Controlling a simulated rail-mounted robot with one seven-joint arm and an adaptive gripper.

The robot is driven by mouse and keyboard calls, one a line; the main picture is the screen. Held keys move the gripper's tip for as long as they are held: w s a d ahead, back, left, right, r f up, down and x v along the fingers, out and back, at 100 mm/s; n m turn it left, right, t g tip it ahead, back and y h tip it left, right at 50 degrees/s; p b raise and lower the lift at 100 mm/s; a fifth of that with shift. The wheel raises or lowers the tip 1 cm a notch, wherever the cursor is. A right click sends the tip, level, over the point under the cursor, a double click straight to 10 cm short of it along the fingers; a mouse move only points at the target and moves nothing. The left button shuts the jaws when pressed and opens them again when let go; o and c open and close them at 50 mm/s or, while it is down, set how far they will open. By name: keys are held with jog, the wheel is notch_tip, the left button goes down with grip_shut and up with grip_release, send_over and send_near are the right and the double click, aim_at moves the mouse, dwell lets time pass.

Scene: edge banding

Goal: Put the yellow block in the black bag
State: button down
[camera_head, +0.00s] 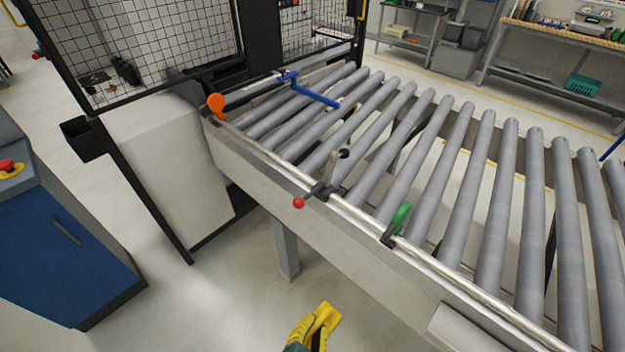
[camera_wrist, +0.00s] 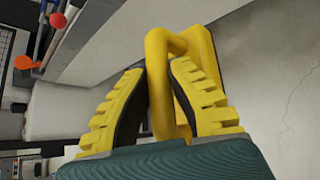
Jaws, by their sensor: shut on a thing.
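My gripper (camera_wrist: 160,78) has yellow stepped fingers with dark inner pads. It is shut on the yellow block (camera_wrist: 161,100), which has a rounded bar and a flatter part behind it. The block sticks out past the fingertips, and its lower end is hidden by the green-grey gripper body. In the head view my gripper (camera_head: 305,333) is at the bottom edge with the yellow block (camera_head: 328,315) at its tip, in front of the conveyor's near side. I cannot make out a black bag for sure in either view.
A roller conveyor (camera_head: 440,180) with a pale side beam runs across the right. Orange (camera_head: 216,102) and red (camera_head: 299,203) knobs stick out along its rail. A blue cabinet (camera_head: 60,240) stands left. A black open box (camera_head: 85,140) hangs by the mesh fence. Floor between is clear.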

jog(key=s+r+n+y+p, duration=0.1)
jog(key=s+r+p, duration=0.1)
jog(key=r+p, duration=0.6)
jog(key=s+r+n+y+p, duration=0.2)
jog(key=r+p, duration=0.6)
jog(key=p, duration=0.9)
jog(key=shift+s+a+p, duration=0.2)
jog(key=shift+s+p, duration=0.15)
jog(key=shift+s, duration=0.4)
